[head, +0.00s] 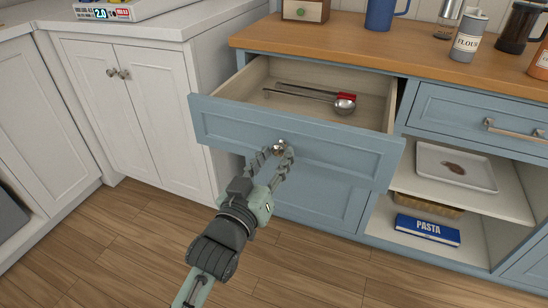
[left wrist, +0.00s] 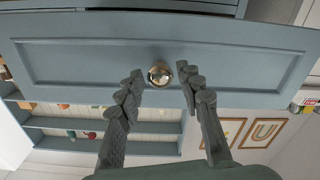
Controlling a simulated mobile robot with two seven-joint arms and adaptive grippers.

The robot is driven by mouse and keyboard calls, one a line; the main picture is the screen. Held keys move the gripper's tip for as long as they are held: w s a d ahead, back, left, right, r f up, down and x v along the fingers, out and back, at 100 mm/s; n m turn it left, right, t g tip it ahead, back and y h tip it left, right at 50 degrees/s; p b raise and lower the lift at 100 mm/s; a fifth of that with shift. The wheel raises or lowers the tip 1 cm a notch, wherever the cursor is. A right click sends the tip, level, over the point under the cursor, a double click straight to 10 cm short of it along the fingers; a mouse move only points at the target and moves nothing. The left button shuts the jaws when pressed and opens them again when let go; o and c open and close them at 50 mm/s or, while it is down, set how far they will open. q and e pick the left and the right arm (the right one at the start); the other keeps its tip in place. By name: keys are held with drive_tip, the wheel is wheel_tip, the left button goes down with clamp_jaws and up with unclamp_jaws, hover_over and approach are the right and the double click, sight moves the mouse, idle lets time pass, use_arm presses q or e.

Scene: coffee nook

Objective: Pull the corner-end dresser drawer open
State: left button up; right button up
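The blue dresser's corner-end drawer (head: 235,123) is pulled partway out in the head view, with its inside showing. Its front (left wrist: 80,62) fills much of the left wrist view. A round metal knob (head: 278,147) sits at the middle of the front, and also shows in the left wrist view (left wrist: 160,74). My right gripper is in neither view.
The drawer holds a metal ladle (head: 344,104) and a red-ended utensil (head: 345,96). White cabinets (head: 150,105) stand close on the left. Open shelves to the right hold a tray (head: 430,173) and a pasta box (head: 427,230). The wooden floor (head: 130,250) in front is clear.

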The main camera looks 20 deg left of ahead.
use_arm(q)
drive_tip(key=shift+o, duration=0.6)
drive_tip(key=shift+s, duration=0.25)
drive_tip(key=s, duration=1.1)
drive_tip(key=shift+s+a, duration=0.25)
